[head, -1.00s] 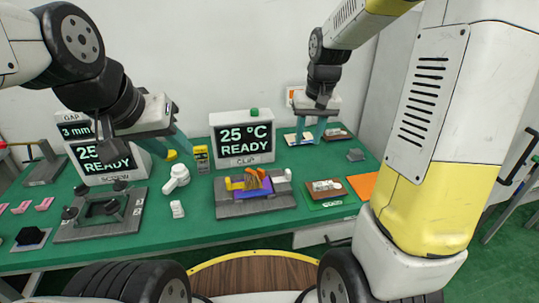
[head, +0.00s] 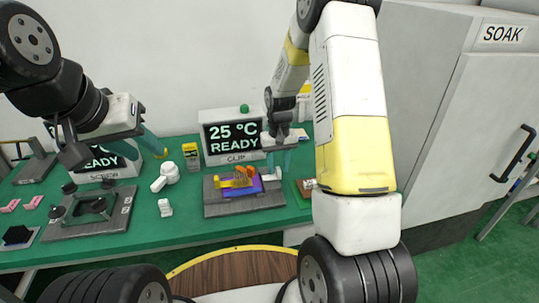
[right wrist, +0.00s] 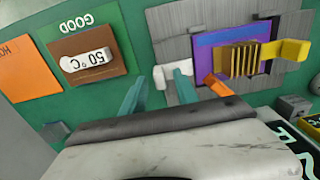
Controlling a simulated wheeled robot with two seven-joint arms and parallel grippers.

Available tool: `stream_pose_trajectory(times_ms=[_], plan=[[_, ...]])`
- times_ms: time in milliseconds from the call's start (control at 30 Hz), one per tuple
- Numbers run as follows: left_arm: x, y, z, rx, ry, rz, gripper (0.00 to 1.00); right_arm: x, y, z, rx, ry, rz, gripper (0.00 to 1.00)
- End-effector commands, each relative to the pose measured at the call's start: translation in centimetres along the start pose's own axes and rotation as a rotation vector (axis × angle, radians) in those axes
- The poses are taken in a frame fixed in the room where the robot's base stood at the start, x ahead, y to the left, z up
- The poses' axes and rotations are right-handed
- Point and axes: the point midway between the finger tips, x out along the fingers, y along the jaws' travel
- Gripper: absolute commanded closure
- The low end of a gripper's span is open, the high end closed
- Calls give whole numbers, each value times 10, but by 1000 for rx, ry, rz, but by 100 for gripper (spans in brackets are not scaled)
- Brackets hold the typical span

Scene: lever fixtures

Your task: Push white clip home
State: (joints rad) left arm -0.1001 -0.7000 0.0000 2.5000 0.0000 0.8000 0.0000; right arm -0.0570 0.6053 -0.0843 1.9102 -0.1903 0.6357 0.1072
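The white clip (right wrist: 160,78) is a small L-shaped block at the left end of a grey fixture (right wrist: 180,25) in the right wrist view. In the head view the fixture (head: 222,208) stands before the CLIP screen, with the white clip (head: 271,178) at its right side. The fixture carries a purple board (right wrist: 205,55) with brass fins (right wrist: 245,60). My right gripper (right wrist: 157,92) is open and empty above the clip; one finger overlaps the clip in the picture. Contact cannot be told. My left gripper (head: 132,146) looks open and empty, near the SCREW screen.
The CLIP screen (head: 231,135) stands just behind the fixture. A white lever piece (head: 166,176) stands left of it. A GOOD tray (right wrist: 112,45) lies beside it. A SOAK cabinet (head: 440,110) stands right.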

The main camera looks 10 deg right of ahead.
Motion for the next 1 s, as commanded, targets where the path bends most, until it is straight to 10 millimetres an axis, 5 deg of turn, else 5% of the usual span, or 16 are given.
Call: stream_pose_trajectory(times_ms=[333, 533, 1000], plan=[[0, 0, 0, 0, 0, 0, 64, 5, 0, 0, 0, 2, 0, 64], [0, 0, 0, 0, 0, 0, 64, 5, 0, 0, 0, 2, 0, 100], [0, 0, 0, 0, 0, 0, 64, 5, 0, 0, 0, 1, 0, 100]])
